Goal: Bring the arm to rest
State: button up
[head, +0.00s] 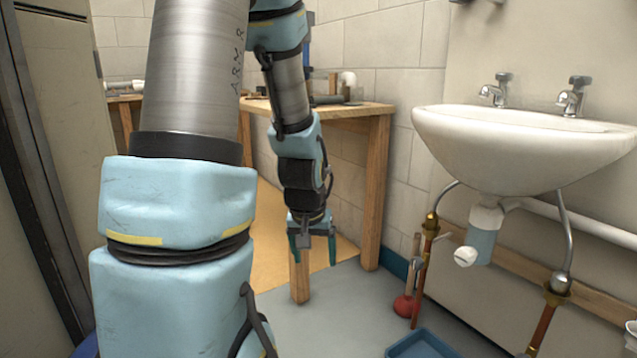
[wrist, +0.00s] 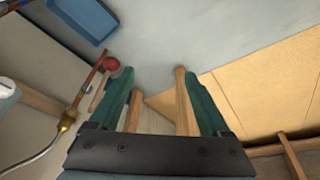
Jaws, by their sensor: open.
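My arm hangs down in the head view, with my gripper (head: 313,254) at its lower end, pointing at the floor. The gripper is left of the sink and in front of the wooden bench's leg area. In the wrist view my gripper (wrist: 165,108) shows two green fingers spread apart, with nothing held between them. Behind the gap between them lie grey floor and a wooden post.
A white sink (head: 520,145) with two taps hangs on the right wall, with copper pipes below. A wooden bench (head: 372,190) stands behind my arm. A red plunger (head: 404,305) and a blue tray (head: 422,345) are on the floor; the tray (wrist: 85,18) also shows in the wrist view.

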jog(key=s+a+r+g+p, duration=0.2)
jog(key=s+a+r, duration=0.4)
jog(key=s, duration=0.2)
notch_tip(320, 180, up, 36)
jog(key=p, duration=3.6)
jog(key=shift+w+r+n+y+p, duration=0.2)
jog(key=shift+w+n+y+p, duration=0.1)
jog(key=shift+y+p, duration=0.1)
jog(key=shift+d, duration=0.1)
